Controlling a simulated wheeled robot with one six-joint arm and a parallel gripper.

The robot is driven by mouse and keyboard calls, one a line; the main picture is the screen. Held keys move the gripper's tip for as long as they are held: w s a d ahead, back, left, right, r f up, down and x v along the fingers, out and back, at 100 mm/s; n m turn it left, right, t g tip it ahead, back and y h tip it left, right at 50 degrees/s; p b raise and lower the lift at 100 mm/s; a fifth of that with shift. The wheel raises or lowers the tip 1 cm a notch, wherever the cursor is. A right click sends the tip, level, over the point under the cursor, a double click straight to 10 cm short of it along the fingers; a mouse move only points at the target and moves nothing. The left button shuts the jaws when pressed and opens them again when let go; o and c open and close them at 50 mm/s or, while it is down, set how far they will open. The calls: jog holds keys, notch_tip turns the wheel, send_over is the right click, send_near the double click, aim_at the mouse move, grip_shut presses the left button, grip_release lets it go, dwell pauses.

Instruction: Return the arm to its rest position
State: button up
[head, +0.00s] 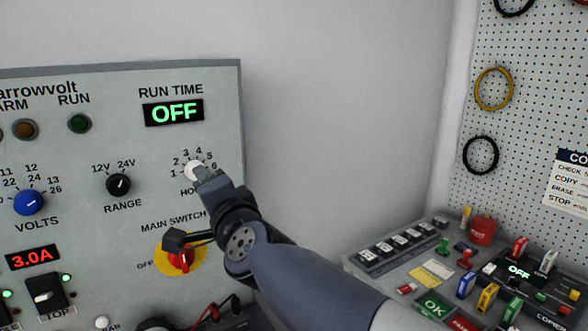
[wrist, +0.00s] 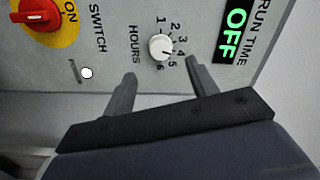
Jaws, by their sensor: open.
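My arm reaches from the lower right toward the grey control panel (head: 75,110) in the head view. My gripper (head: 200,178) is at the white HOURS knob (head: 193,168), which it partly covers there. In the wrist view my gripper (wrist: 160,75) is open, its two dark fingers apart on either side below the white HOURS knob (wrist: 161,47). Nothing is between the fingertips. Whether a finger touches the knob or panel cannot be told.
The red main switch (head: 180,260) on its yellow plate is just below my wrist. The RUN TIME display (head: 174,112) reads OFF. A bench with coloured sticks and an OK button (head: 434,306) stands at right, under a pegboard (head: 530,100). Bare wall lies between.

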jog(key=shift+w+a+n+p, duration=0.4)
jog(key=shift+w+n+p, duration=0.25)
jog(key=shift+n, duration=1.75)
jog(key=shift+w+a+n+p, duration=0.5)
jog(key=shift+w+n, duration=0.3)
jog(key=shift+n, duration=1.6)
jog(key=shift+w+a+n+p, duration=0.35)
jog(key=shift+w+n+p, duration=0.35)
jog(key=shift+n, duration=1.7)
